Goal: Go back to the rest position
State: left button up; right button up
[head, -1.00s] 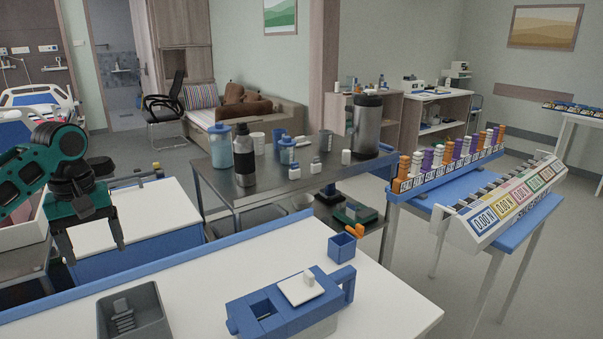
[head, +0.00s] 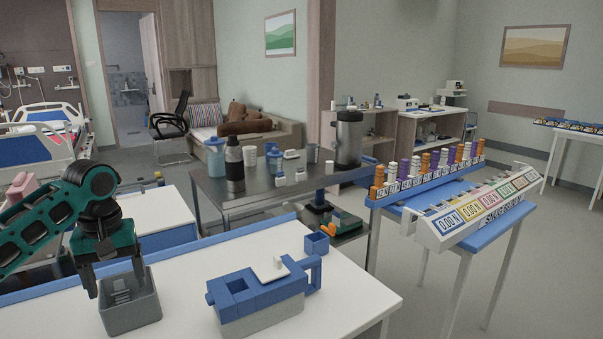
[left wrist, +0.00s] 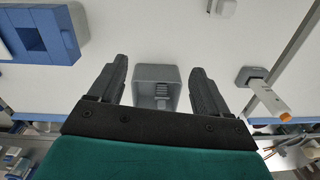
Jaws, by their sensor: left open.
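My left gripper (head: 114,278) is open, with nothing between its fingers. In the head view it hangs fingers down over the white worktop, overlapping the back of a grey bin (head: 145,312). In the left wrist view, the open gripper (left wrist: 158,68) frames the same grey bin (left wrist: 156,73), which has a ribbed piece inside. Whether the fingertips touch the bin cannot be told. My right gripper is not in view.
The white worktop (head: 345,287) also holds a blue-and-grey block device (head: 262,305) and a small blue box (head: 317,244). Behind stands a metal cart (head: 268,198) with bottles. A blue table (head: 400,200) with coloured racks is at right. Floor (head: 545,270) is clear beyond.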

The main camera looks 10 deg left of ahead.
pick_arm(q)
jog(key=s+d+f+m+t+h, duration=0.1)
jog(key=s+d+f+m, duration=0.35)
jog(key=d+f, duration=0.4)
jog(key=s+d+f+m, duration=0.4)
jog(key=s+d+f, duration=0.1)
jog(key=d+f, duration=0.35)
jog(key=s+d+t, duration=0.1)
jog(key=s+t, duration=0.2)
jog(key=s, duration=1.2)
jog(key=w+d+f+t+h, duration=0.1)
jog(key=w+d+f+t, duration=0.2)
jog(key=w+f+t, duration=0.3)
notch_tip(320, 180, down, 3)
jog(key=shift+w+r+m+t, duration=0.1)
jog(key=shift+w+m+t, duration=0.25)
jog(key=shift+w+t, duration=0.1)
